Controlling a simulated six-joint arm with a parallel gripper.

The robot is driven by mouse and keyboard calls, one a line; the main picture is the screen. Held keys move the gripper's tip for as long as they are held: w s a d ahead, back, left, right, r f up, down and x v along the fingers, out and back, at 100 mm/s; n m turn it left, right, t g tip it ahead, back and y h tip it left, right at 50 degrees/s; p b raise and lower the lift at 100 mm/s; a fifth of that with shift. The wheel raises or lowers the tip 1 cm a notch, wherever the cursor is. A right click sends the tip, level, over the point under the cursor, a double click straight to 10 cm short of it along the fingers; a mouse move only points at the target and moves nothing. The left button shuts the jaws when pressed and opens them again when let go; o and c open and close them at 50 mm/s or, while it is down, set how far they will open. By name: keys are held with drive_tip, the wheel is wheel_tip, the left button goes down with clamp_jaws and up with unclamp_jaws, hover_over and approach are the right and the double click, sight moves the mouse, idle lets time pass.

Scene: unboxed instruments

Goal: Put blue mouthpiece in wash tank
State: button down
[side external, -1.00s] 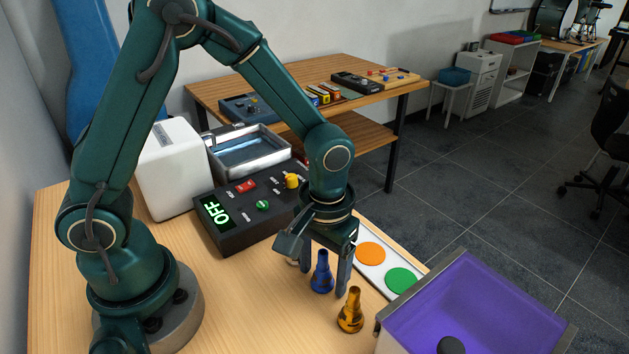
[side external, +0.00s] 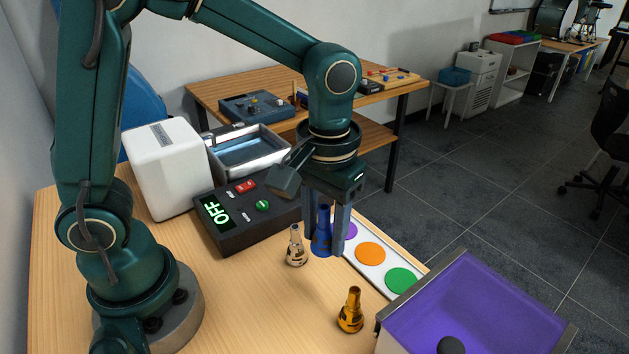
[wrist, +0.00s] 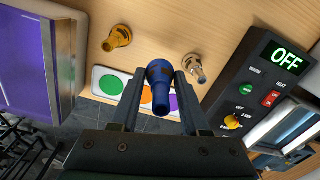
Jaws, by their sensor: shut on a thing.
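The blue mouthpiece (side external: 322,232) is upright between the fingers of my gripper (side external: 328,226), which is shut on it and holds it above the table. In the wrist view the blue mouthpiece (wrist: 160,88) sits between both fingertips (wrist: 158,85). The wash tank (side external: 248,150) is a metal basin with bluish liquid behind the control box, to the left of my gripper. Part of the tank also shows at the right edge of the wrist view (wrist: 291,120).
A silver mouthpiece (side external: 296,246) and a gold mouthpiece (side external: 350,312) stand on the table. The control box (side external: 232,232) reads OFF.

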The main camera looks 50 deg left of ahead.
drive_tip(key=w+a+r+m, duration=0.2)
drive_tip(key=w+a+r, duration=0.15)
drive_tip(key=a, duration=0.35)
drive_tip(key=w+a+r+m, duration=0.1)
drive_tip(key=w+a+r, duration=0.2)
drive_tip(key=a+r, duration=0.3)
drive_tip(key=a+f+n, duration=0.1)
drive_tip(key=a+f, duration=0.2)
drive_tip(key=a, duration=0.4)
drive_tip(key=a+f+n, duration=0.1)
drive_tip(key=a+f, duration=0.3)
drive_tip(key=a, duration=0.4)
drive_tip(key=a+f, duration=0.4)
drive_tip(key=a, duration=0.3)
drive_tip(key=shift+s+a+f+n, duration=0.15)
drive_tip(key=shift+s+a+n, duration=0.15)
drive_tip(key=shift+n, duration=0.1)
drive_tip(key=shift+s+a+f, duration=0.15)
drive_tip(key=shift+a+f, duration=0.1)
drive_tip(key=shift+f, duration=1.9)
drive_tip(key=shift+f, duration=0.45)
